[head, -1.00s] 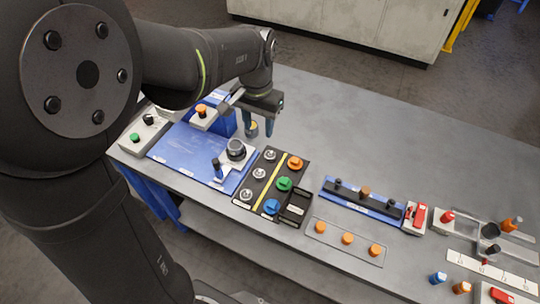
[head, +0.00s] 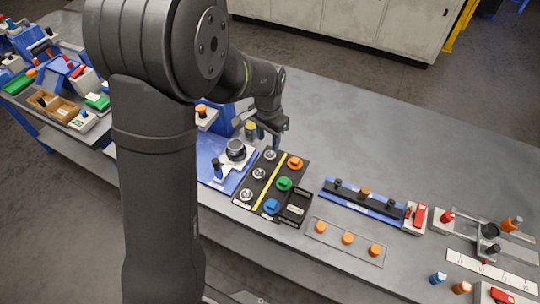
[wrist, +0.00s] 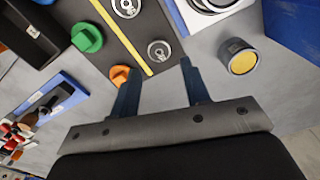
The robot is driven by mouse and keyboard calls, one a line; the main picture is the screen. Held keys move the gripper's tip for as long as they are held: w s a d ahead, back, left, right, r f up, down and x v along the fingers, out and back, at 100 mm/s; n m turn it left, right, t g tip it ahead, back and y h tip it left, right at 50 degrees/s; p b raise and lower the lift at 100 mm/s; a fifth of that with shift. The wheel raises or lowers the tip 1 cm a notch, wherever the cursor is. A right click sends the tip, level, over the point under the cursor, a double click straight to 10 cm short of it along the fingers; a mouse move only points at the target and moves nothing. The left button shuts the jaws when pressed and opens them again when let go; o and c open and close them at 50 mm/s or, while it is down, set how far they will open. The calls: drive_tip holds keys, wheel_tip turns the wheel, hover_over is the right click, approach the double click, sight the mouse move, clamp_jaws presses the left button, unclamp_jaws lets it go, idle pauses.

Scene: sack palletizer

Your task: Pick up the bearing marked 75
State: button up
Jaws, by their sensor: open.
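A black tray (head: 236,203) holds three round silver parts in a column, far (head: 270,155), middle (head: 259,173) and near (head: 246,195). A yellow strip divides them from an orange (head: 295,162), a green (head: 284,184) and a blue (head: 271,206) knob-like part. I cannot read a 75 on any of them. My gripper (head: 269,138) is open and empty just beyond the tray's far end. In the wrist view, my gripper (wrist: 160,67) has its fingers apart, with the far silver part (wrist: 159,50) showing between and ahead of the tips. The orange part (wrist: 120,75) is beside the left finger.
A dark cylinder with a yellow top (head: 251,130) stands left of my gripper. A blue board (head: 208,150) with a black round part (head: 236,150) lies left of the tray. A blue rail (head: 362,202) is to the right. The table's back right is bare.

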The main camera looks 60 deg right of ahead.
sight(270, 154)
drive_tip(key=shift+s+d+f, duration=0.1)
drive_tip(key=shift+f, duration=1.6)
drive_tip(key=shift+s+d+f, duration=0.1)
drive_tip(key=shift+f, duration=1.6)
drive_tip(key=c, duration=0.7)
drive_tip(key=shift+c, duration=0.3)
drive_tip(key=shift+r, duration=0.1)
